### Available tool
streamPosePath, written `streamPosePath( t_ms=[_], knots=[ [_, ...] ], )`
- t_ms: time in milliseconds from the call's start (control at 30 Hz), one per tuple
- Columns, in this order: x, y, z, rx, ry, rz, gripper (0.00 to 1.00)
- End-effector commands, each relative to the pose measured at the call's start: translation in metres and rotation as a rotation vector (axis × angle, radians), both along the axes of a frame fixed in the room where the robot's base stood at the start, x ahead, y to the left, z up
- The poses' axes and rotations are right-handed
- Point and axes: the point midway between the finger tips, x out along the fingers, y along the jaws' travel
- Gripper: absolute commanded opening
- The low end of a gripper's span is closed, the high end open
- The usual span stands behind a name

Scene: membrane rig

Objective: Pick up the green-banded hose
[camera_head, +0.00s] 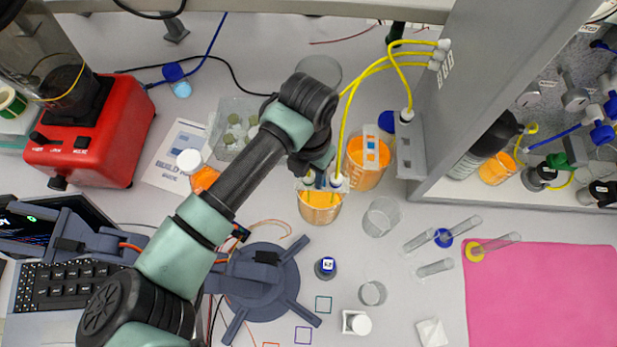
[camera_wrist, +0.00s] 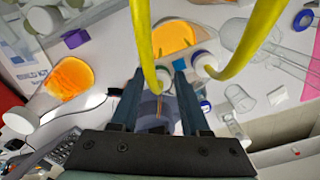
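Several yellow hoses (camera_head: 395,57) arch from white fittings on the grey rig. Two run down to the beaker of orange liquid (camera_head: 320,209) near my gripper (camera_head: 316,172); another ends at a grey holder (camera_head: 409,150). I cannot make out a green band on any of them. In the wrist view, one yellow hose (camera_wrist: 143,45) comes down past the left fingertip to a white end, and a second yellow hose (camera_wrist: 250,40) ends in a white cap right of the fingers. My gripper (camera_wrist: 159,72) has its fingers apart, with no hose clearly held between them.
A larger orange beaker (camera_head: 363,172) stands just right of my gripper. Empty glass beakers (camera_head: 381,217) and several tubes (camera_head: 434,268) lie in front. The rig's grey wall (camera_head: 455,110) rises to the right.

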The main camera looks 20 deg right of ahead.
Motion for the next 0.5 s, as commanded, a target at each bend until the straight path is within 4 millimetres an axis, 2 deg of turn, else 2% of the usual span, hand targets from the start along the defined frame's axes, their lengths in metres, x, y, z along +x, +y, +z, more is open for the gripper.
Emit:
streamPosePath(
  t_ms=[33, 233, 500],
  knots=[
    [0.0, 0.0, 0.0003, 0.0, 0.0, 0.0, 0.35],
    [0.0001, 0.0001, 0.0005, 0.0, 0.0, 0.0, 0.0],
    [0.0001, 0.0, 0.0006, 0.0, 0.0, 0.0, 0.0]
  ],
)
